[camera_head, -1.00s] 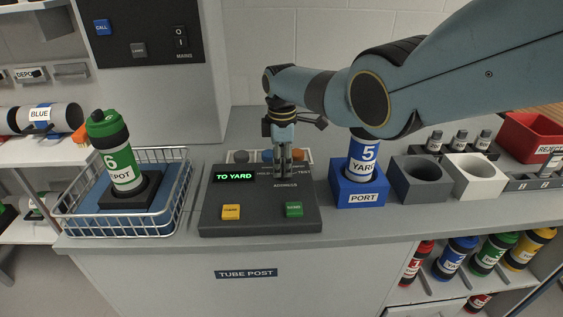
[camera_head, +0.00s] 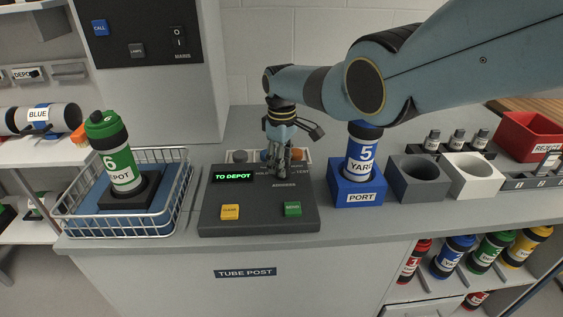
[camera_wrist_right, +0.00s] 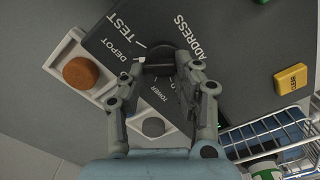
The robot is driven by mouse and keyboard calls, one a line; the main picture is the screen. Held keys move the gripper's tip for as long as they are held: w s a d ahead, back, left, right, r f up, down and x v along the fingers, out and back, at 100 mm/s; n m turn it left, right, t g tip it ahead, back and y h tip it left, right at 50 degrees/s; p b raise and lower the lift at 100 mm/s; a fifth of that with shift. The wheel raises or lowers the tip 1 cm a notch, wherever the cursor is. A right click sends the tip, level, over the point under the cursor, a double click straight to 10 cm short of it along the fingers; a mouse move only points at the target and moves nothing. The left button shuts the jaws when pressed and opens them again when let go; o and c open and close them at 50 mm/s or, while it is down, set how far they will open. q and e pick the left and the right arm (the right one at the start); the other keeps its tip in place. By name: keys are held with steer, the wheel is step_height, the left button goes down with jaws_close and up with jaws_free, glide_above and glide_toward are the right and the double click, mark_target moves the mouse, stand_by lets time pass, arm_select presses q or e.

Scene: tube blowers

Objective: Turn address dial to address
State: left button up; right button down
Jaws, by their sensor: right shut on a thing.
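The address dial (camera_wrist_right: 158,62) is a dark knob on the dark control box (camera_head: 222,216), with DEPOT, TEST and TOWER marks around it in the right wrist view. My right gripper (camera_wrist_right: 160,72) points down at the dial and is shut on it. In the head view the right gripper (camera_head: 281,170) covers most of the dial. The green-lettered display (camera_head: 234,176) reads TO DEPOT. My left gripper is not in view.
A yellow button (camera_head: 230,212) and a green button (camera_head: 293,209) sit on the box front. A blue port (camera_head: 357,194) holding a blue YARD tube (camera_head: 362,157) stands right. A wire basket (camera_head: 70,222) with a green DEPOT tube (camera_head: 121,167) stands left.

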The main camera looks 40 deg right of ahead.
stand_by(0.4)
steer(key=c, duration=1)
jaws_free()
steer(key=shift+o, duration=0.2)
steer(key=shift+r, duration=0.1)
step_height(320, 180, up, 12)
